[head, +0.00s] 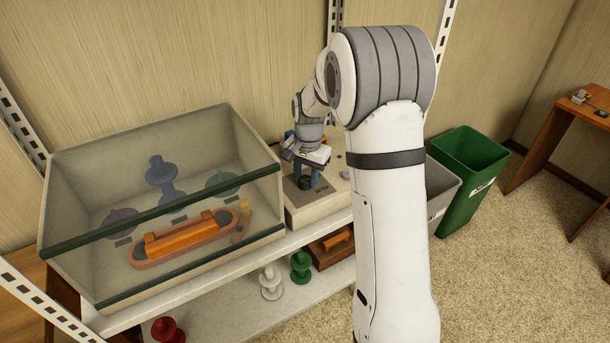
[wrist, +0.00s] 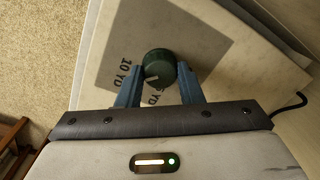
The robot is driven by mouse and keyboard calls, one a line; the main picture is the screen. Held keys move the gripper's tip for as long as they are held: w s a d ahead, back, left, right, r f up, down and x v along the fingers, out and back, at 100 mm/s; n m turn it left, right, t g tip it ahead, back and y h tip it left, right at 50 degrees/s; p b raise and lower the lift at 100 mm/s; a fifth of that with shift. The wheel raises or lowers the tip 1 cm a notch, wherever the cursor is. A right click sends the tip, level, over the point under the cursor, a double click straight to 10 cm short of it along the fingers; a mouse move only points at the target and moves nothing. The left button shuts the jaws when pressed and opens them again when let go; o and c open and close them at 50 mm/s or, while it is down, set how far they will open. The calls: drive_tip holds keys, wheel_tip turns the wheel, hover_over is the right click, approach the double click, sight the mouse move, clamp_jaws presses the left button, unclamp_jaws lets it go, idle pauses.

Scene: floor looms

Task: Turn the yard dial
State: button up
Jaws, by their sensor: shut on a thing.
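The yard dial is a dark green round knob (wrist: 160,68) with a pale pointer line, on a grey panel marked "10 YD" in the wrist view. My gripper (wrist: 160,84) has its two blue fingers on either side of the dial, shut on it. In the head view my gripper (head: 305,177) reaches down onto the beige box (head: 318,207) on the shelf, and the dial (head: 305,183) shows small and dark between the fingers. Part of the panel marking is hidden by the dial and the fingers.
A glass-fronted case (head: 75,190) with an orange shuttle (head: 185,238) stands left of the box. Red, white and green spools (head: 300,267) sit on the lower shelf (head: 235,310). A grey bin (head: 441,185) and a green bin (head: 470,160) stand to the right, with open carpet beyond.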

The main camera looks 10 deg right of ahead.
sight(307, 179)
drive_tip(key=shift+s+m, duration=0.1)
drive_tip(key=shift+m, duration=0.3)
drive_tip(key=o, duration=1)
wheel_tip(307, 179, up, 7)
drive_tip(key=shift+d+r, duration=0.1)
drive_tip(key=shift+r, duration=0.05)
drive_tip(key=shift+s+r, duration=0.1)
drive_tip(key=shift+r, duration=0.15)
